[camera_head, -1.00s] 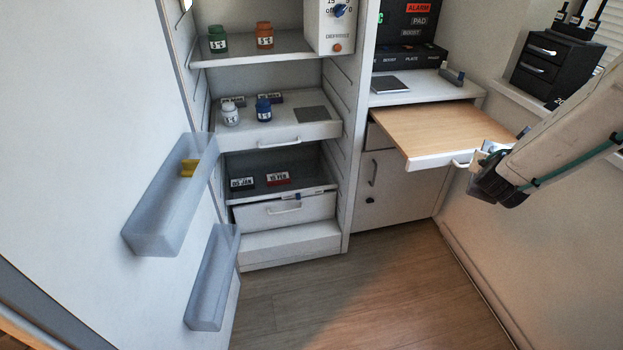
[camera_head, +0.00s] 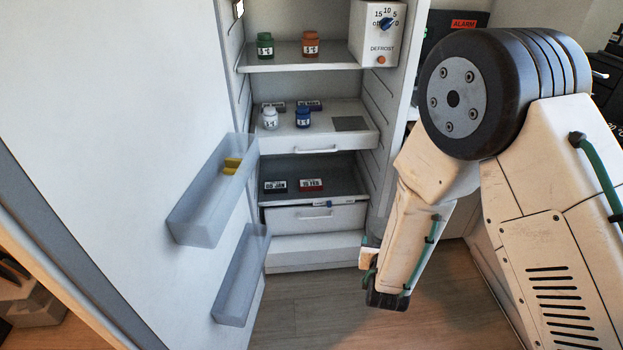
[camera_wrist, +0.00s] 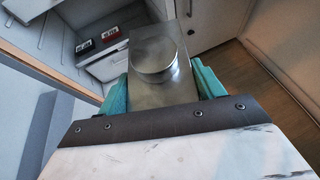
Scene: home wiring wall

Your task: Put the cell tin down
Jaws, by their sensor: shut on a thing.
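In the wrist view, a grey metal tin (camera_wrist: 158,58) with a raised round top sits between the two teal fingers of my gripper (camera_wrist: 160,86). The gripper is shut on it. In the head view, my gripper (camera_head: 374,262) hangs in front of the lower right side of the open fridge, above the floor. The tin is mostly hidden there by the arm. The middle fridge shelf (camera_head: 330,137) has a bare dark grey square (camera_head: 349,123) at its right.
Green (camera_head: 265,46) and orange (camera_head: 310,44) jars stand on the top shelf. White (camera_head: 270,118) and blue (camera_head: 303,117) jars stand on the middle one. Labelled black (camera_head: 275,187) and red (camera_head: 311,185) blocks lie below. The open door's bins (camera_head: 205,205) flank the left.

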